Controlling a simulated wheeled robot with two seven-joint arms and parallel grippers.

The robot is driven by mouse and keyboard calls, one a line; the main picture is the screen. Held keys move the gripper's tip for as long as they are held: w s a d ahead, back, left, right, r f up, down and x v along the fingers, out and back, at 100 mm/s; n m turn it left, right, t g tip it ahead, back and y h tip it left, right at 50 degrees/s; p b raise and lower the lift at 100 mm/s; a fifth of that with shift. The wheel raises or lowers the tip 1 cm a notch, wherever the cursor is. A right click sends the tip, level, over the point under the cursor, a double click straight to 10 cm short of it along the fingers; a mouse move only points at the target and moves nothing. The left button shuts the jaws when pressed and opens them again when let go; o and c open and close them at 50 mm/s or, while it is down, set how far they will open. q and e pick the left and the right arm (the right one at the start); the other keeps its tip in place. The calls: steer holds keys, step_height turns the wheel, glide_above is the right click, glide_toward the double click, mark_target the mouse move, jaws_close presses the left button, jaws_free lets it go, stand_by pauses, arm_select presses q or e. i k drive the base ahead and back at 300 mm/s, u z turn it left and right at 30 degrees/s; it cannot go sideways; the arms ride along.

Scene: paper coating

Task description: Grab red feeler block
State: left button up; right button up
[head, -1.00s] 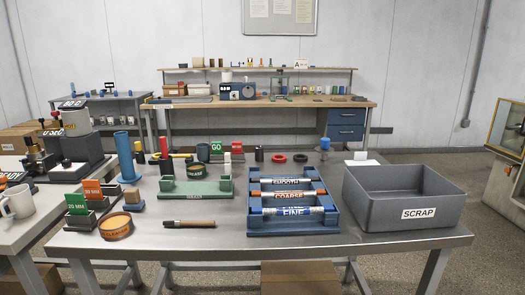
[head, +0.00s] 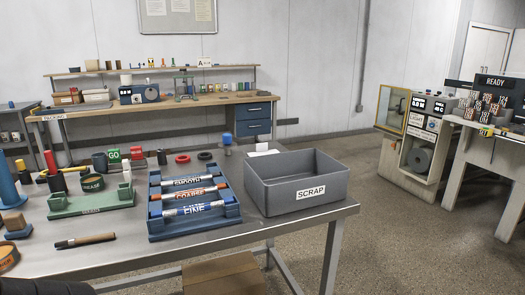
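A red block (head: 137,153) stands near the back of the metal table, just right of a green block marked GO (head: 114,156). It is small here and its label cannot be read. Another upright red piece (head: 50,161) stands further left on a dark base. I cannot tell for certain which one is the feeler block. Neither of my grippers shows. A dark rounded shape at the bottom left edge cannot be made out.
A blue rack (head: 192,232) holds rollers marked COARSE and FINE. A grey SCRAP bin (head: 325,190) sits at the table's right end. A green stand (head: 90,206) and a brown-handled tool (head: 85,240) lie left. Open floor is right of the table.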

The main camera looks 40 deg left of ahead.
mark_target(136, 152)
steer(key=z, duration=0.05)
steer(key=i, duration=4.05)
steer(key=u, duration=2.55)
steer(key=i, duration=4.55)
steer(key=u, duration=2.7)
steer(key=i, duration=1.95)
